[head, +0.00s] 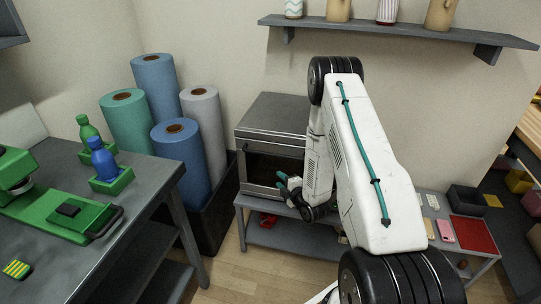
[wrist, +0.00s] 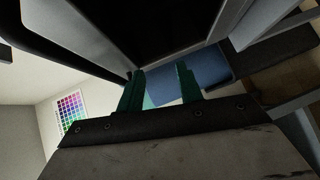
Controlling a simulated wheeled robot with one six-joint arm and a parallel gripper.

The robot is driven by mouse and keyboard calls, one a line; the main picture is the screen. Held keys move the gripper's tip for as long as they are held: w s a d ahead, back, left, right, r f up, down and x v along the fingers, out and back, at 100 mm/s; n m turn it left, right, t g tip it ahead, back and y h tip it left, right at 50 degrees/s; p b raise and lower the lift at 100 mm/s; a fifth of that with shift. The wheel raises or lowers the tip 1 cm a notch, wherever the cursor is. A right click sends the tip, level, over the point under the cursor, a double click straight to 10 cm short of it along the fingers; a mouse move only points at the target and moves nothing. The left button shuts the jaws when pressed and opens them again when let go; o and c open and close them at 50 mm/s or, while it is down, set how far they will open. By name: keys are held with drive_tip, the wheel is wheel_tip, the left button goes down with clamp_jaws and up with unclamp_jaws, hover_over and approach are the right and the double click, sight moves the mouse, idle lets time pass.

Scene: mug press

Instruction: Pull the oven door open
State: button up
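The oven (head: 272,115) is a grey metal box on a low bench, with a dark front (head: 262,167) inside a metal frame. My arm hides its right part. My gripper (head: 281,181) has teal fingers and is at the oven's lower front, pointing left. In the wrist view my gripper (wrist: 160,85) shows two fingers spread apart, with no object clearly held between them. A dark bar (wrist: 65,55), perhaps the door handle, runs along the oven frame toward the left finger. I cannot tell whether the fingers touch it, or exactly how far the door stands open.
The low grey bench (head: 285,237) carries the oven. Blue, teal and grey rolls (head: 205,130) stand in a dark bin to its left. A worktable (head: 150,185) with green items is at the left. A wall shelf (head: 400,32) is above. Wood floor (head: 240,270) is clear in front.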

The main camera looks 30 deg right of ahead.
sight(270, 154)
wheel_tip(270, 154, up, 7)
drive_tip(key=n+t, duration=0.3)
drive_tip(key=t, duration=0.1)
drive_tip(key=shift+w+d+r, duration=0.1)
drive_tip(key=shift+w+r, duration=0.1)
drive_tip(key=shift+w, duration=1.9)
drive_tip(key=shift+w+r, duration=0.2)
drive_tip(key=shift+w, duration=1.9)
clamp_jaws()
